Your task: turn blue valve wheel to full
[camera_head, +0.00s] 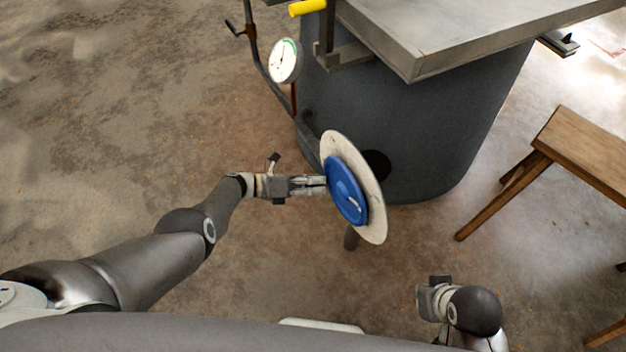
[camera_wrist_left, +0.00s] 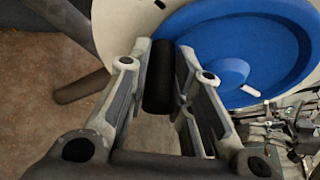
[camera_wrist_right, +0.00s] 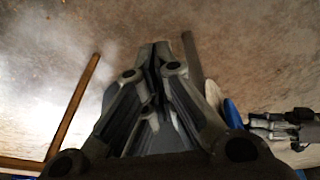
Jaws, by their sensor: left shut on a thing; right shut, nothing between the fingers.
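The blue valve wheel (camera_head: 346,190) sits in front of a round cream plate (camera_head: 373,218) on the side of the grey vat. A short pale mark (camera_head: 354,204) shows on the wheel's face, toward its lower right. My left gripper (camera_head: 323,186) is at the wheel's left edge. In the left wrist view its fingers (camera_wrist_left: 162,75) are shut on a dark cylindrical handle (camera_wrist_left: 159,88) beside the blue wheel (camera_wrist_left: 240,45). My right gripper (camera_head: 432,292) is low at the right, apart from the wheel. The right wrist view shows its fingers (camera_wrist_right: 155,65) together and empty.
A round white gauge (camera_head: 284,61) on a pipe stands left of the grey vat (camera_head: 430,130). A grey slab top (camera_head: 480,35) overhangs the vat. A wooden stool (camera_head: 585,150) stands at the right. The floor left of the wheel is clear.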

